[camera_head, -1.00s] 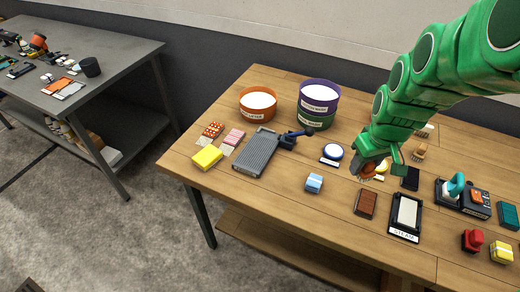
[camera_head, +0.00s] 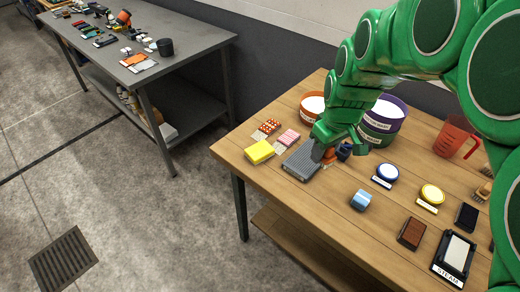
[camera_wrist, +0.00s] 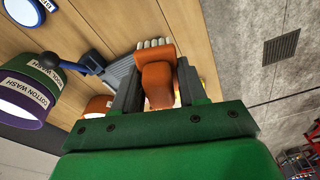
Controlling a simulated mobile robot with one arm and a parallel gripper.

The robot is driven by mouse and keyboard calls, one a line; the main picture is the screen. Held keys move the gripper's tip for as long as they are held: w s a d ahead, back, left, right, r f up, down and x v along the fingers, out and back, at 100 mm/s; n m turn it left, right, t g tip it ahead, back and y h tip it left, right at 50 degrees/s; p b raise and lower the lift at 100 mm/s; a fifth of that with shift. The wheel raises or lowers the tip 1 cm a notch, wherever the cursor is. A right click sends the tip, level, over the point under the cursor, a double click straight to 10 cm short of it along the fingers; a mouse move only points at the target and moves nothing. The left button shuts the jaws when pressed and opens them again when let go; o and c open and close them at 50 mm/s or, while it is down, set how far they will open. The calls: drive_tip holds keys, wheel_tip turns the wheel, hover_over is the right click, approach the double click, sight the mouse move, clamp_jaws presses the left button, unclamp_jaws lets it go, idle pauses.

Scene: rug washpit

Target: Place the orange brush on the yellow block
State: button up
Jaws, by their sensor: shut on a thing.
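The orange brush (camera_wrist: 158,82) is held between the two fingers of my gripper (camera_wrist: 157,92), with its pale bristles at the far end in the wrist view. In the head view my gripper (camera_head: 322,150) is over the grey ribbed board's right side, and only a small part of the brush (camera_head: 329,157) shows below it. The yellow block (camera_head: 259,151) lies near the table's left end, to the left of my gripper and apart from it. Its top looks bare.
The grey ribbed board (camera_head: 300,163) lies just right of the yellow block. Red dotted (camera_head: 267,127) and pink (camera_head: 289,137) blocks lie behind. An orange bowl (camera_head: 309,110) and purple bowl (camera_head: 390,112) stand at the back. A light blue block (camera_head: 361,200) lies in front.

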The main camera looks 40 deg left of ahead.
drive_tip(key=s+a+n, duration=0.3)
drive_tip(key=s+a, duration=0.5)
drive_tip(key=a, duration=0.4)
approach(258, 148)
drive_tip(key=shift+s+d+f, duration=0.2)
drive_tip(key=shift+s+f, duration=0.15)
drive_tip(key=shift+f, duration=0.35)
drive_tip(key=shift+w+a+f, duration=0.35)
drive_tip(key=shift+a+f, duration=0.1)
drive_tip(key=shift+f, duration=1.85)
drive_tip(key=o, duration=1.1)
drive_tip(key=shift+f, duration=0.15)
